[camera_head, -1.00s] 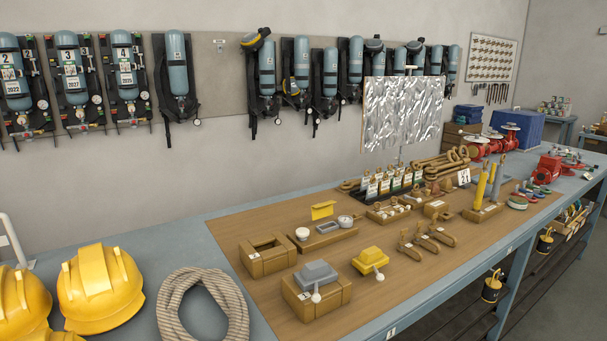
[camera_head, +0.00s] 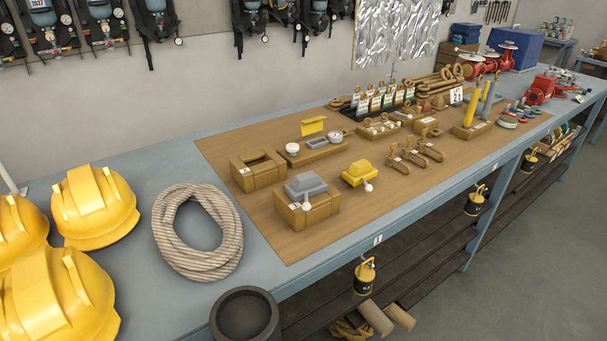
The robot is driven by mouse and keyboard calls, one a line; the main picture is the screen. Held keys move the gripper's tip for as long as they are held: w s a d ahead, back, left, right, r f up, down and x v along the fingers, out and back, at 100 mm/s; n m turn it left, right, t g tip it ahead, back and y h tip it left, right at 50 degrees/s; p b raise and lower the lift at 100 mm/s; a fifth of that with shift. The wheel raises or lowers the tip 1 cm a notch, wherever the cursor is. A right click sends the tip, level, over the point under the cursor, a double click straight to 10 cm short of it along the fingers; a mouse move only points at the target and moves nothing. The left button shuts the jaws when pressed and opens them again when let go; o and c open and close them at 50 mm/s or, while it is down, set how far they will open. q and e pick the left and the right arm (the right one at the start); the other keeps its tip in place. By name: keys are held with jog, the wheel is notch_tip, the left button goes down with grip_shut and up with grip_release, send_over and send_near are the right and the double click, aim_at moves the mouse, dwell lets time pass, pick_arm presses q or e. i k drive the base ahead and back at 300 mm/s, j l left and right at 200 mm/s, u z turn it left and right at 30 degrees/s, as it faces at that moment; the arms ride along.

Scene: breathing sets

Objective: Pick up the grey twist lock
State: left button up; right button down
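The grey twist lock (camera_head: 305,186) is a grey block with a small pale round-ended knob hanging at its front. It sits on top of a brown wooden block (camera_head: 308,211) near the front left of the brown board. A yellow piece of similar shape (camera_head: 360,173) lies on the board just to its right, with a pale knob too. Neither of my grippers is in view.
An empty brown holder (camera_head: 258,170) stands behind the grey twist lock. A coil of rope (camera_head: 197,231) and yellow helmets (camera_head: 95,207) lie to the left. Shackles (camera_head: 412,155) and other fittings fill the board to the right. A dark round cup (camera_head: 245,316) is at the bottom.

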aim_at(309, 182)
jog(key=i+l+u, duration=0.1)
jog(key=l, duration=0.35)
jog(key=i+l+u, duration=0.1)
jog(key=l, duration=0.3)
jog(key=i+l+u, duration=0.15)
jog(key=l, duration=0.3)
jog(key=l+u, duration=0.1)
jog(key=l, duration=0.35)
jog(key=i, duration=0.05)
